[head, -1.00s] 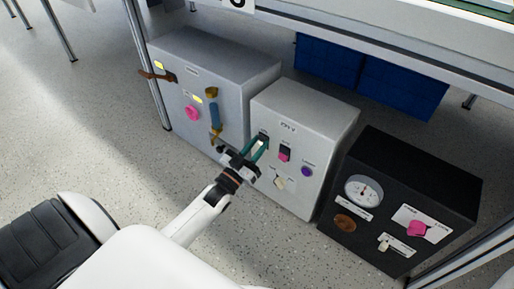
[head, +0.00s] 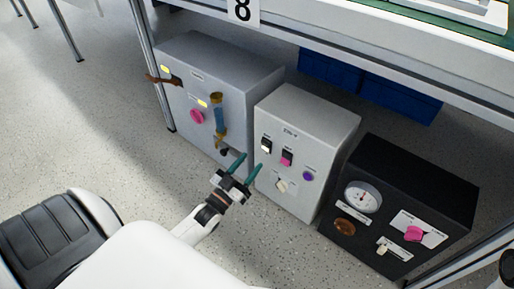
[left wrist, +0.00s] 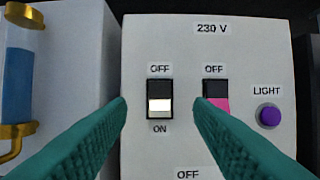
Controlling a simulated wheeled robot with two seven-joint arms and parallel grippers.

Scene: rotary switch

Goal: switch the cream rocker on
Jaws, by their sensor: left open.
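The cream rocker (head: 266,147) sits in a black frame on the front of the middle grey box (head: 315,110). In the left wrist view the rocker (left wrist: 160,106) has OFF printed above it and ON below. Its cream face shows in the lower half of the frame, with black above. My left gripper (head: 248,166) is open and empty, in front of the panel and apart from it. In the left wrist view its green fingers (left wrist: 160,118) reach up on either side of the rocker, with clear space between. My right gripper is not in view.
Right of the cream rocker are a pink rocker (head: 287,159) and a purple LIGHT button (head: 308,176). A cream knob (head: 282,186) is below. A grey box (head: 235,70) stands left, a black box (head: 425,185) right. A shelf edge runs above; the floor in front is clear.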

